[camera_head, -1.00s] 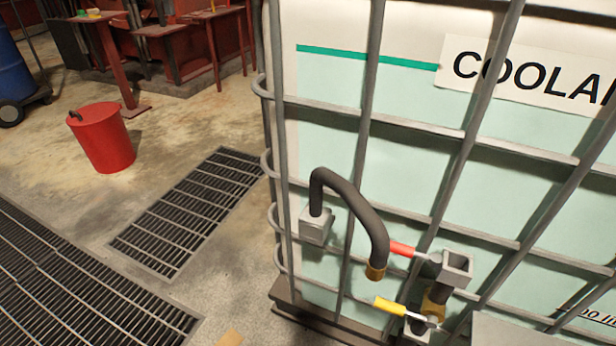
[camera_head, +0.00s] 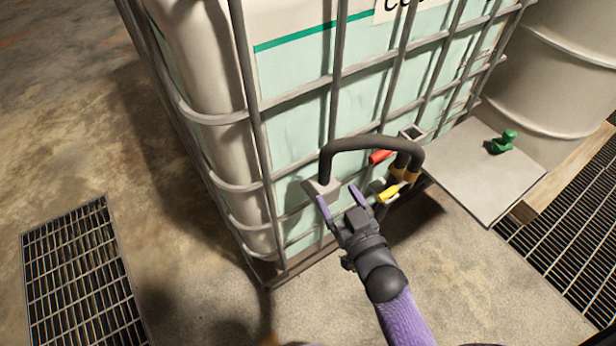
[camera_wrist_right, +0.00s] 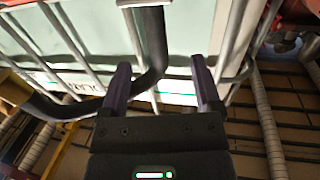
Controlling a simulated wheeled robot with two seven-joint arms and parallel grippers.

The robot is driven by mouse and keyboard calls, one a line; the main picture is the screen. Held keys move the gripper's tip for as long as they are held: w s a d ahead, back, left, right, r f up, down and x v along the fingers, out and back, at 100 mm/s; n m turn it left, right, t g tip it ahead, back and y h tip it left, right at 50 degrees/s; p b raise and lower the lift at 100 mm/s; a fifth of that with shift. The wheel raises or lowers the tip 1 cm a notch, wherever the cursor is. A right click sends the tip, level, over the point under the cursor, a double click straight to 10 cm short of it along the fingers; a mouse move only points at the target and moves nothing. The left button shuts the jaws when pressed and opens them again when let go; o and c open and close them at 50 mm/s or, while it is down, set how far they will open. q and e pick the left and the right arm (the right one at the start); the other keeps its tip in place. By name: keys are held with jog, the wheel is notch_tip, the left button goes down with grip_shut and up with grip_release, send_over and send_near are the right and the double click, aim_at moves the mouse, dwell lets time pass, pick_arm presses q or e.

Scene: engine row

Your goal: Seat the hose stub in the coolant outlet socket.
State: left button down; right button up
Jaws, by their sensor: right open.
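The black bent hose stub (camera_head: 362,144) arches from a grey block (camera_head: 322,187) on the tank cage. Its brass end hangs near the red handle (camera_head: 380,156) and yellow handle (camera_head: 390,192) of the outlet fittings. A grey square open-topped socket (camera_head: 413,132) shows just behind the hose; the lower fitting is partly hidden. My right gripper (camera_head: 341,199) is open below the arch, its purple fingers beside the grey block. In the right wrist view the hose (camera_wrist_right: 155,45) crosses the gap between the open fingers (camera_wrist_right: 160,65); I cannot tell whether it is between them in depth. My left gripper is out of view.
The caged coolant tank (camera_head: 290,85) stands directly behind the hose. A grey plate (camera_head: 475,165) with a green fitting (camera_head: 502,141) lies to the right, by a pale drum (camera_head: 560,65). Floor gratings (camera_head: 80,275) lie left and right. The front floor is open.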

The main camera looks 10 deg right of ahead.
aim_at(328, 176)
jog(key=w+b, duration=0.1)
jog(key=w, duration=0.2)
jog(key=w+b, duration=0.1)
jog(key=w, duration=0.2)
jog(key=w+b, duration=0.1)
jog(key=w, duration=0.2)
jog(key=shift+a+f, duration=0.25)
jog(key=shift+a, duration=0.15)
jog(key=shift+w+r, duration=0.1)
jog(key=shift+w, duration=0.1)
jog(key=c, duration=0.5)
grip_shut()
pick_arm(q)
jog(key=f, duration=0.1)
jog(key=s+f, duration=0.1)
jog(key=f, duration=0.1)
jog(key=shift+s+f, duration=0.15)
